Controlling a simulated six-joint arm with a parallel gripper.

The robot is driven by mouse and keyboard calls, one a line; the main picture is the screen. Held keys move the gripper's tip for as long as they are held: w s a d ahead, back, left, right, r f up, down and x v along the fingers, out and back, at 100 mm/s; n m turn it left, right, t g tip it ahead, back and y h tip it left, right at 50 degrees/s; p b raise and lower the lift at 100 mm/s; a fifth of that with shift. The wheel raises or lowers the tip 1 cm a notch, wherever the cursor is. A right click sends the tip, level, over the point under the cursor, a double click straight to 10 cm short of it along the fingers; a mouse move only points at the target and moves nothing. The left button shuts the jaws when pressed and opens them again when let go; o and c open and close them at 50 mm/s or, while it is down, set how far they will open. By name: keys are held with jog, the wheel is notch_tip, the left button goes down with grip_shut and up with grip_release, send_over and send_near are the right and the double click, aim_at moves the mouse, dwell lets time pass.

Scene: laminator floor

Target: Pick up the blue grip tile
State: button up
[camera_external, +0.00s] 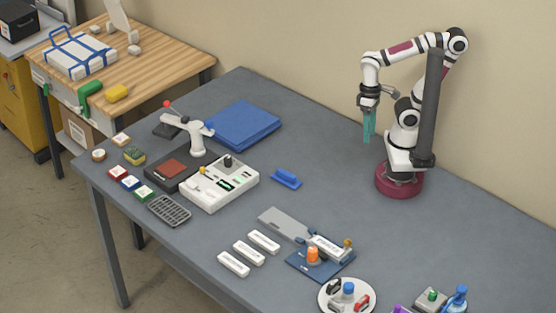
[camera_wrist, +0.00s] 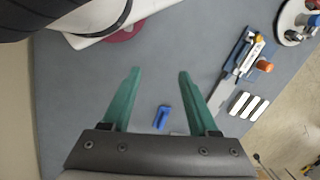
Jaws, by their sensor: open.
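A small blue block with a raised grip (camera_external: 286,179), which looks like the blue grip tile, lies on the grey table right of the white control box. My gripper (camera_external: 369,138) hangs pointing down above the table at the back right, apart from the tile. In the wrist view my gripper (camera_wrist: 159,72) has its teal fingers spread with nothing between them.
A white control box (camera_external: 220,184), a lever press (camera_external: 196,135) and a blue folded stack (camera_external: 242,125) stand left of the tile. White bars (camera_external: 249,252) and a blue fixture (camera_external: 320,262) lie in front. The table between my gripper and the tile is clear.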

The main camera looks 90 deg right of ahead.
jog(key=shift+c, duration=0.2)
jog(key=d+f+n+g+h, duration=0.2)
jog(key=d+f+n+h, duration=0.1)
jog(key=n, duration=0.1)
jog(key=n+t+h, duration=0.8)
jog(key=n+t, duration=0.4)
jog(key=n, duration=1.8)
send_near(289, 174)
jog(key=shift+m, duration=0.3)
jog(key=x, duration=1.1)
jog(key=shift+d, duration=0.2)
grip_shut()
